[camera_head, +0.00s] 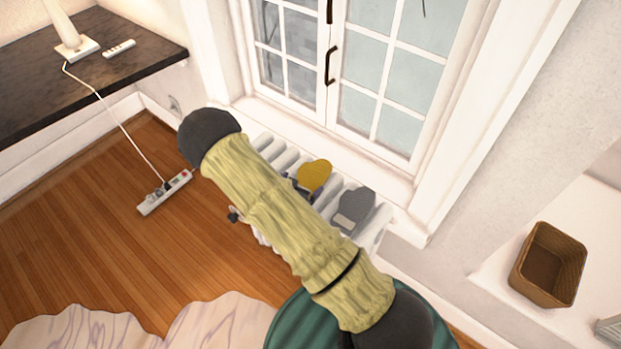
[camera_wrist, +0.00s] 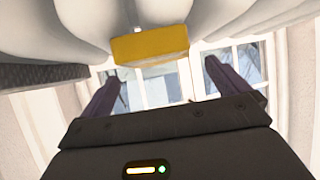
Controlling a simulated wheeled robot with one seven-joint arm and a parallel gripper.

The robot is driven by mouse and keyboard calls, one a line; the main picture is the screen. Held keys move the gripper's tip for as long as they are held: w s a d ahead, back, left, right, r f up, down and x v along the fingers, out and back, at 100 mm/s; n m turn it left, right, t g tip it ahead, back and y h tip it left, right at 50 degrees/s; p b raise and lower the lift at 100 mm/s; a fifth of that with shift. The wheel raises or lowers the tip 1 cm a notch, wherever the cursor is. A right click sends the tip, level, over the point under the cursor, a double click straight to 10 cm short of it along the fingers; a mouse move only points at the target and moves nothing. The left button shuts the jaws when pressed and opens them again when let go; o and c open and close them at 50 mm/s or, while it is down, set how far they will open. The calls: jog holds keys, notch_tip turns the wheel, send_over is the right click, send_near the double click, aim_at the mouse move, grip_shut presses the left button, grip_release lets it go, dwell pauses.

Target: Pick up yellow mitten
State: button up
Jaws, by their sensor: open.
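The yellow mitten (camera_head: 314,175) lies on top of the white radiator (camera_head: 270,150) under the window, partly hidden by my arm in the head view. In the wrist view the yellow mitten (camera_wrist: 150,45) shows as a yellow block against the pale radiator. My gripper (camera_wrist: 158,68) is open, with its two purple fingers apart. The mitten appears in the gap between the fingertips, beyond them; I cannot tell whether they touch it. Nothing is held. In the head view my gripper is mostly hidden behind my arm.
A grey mitten (camera_head: 354,210) lies on the radiator to the right of the yellow one. The window (camera_head: 350,70) is behind. A brown basket (camera_head: 548,265) stands on a white ledge at right. A power strip (camera_head: 165,192) lies on the wooden floor, left of my arm.

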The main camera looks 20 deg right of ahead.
aim_at(308, 179)
jog(key=x, duration=0.5)
jog(key=shift+d+f+p, duration=0.1)
jog(key=shift+d+p, duration=0.05)
jog(key=shift+p, duration=0.15)
jog(key=shift+c, duration=0.4)
jog(key=c, duration=0.7)
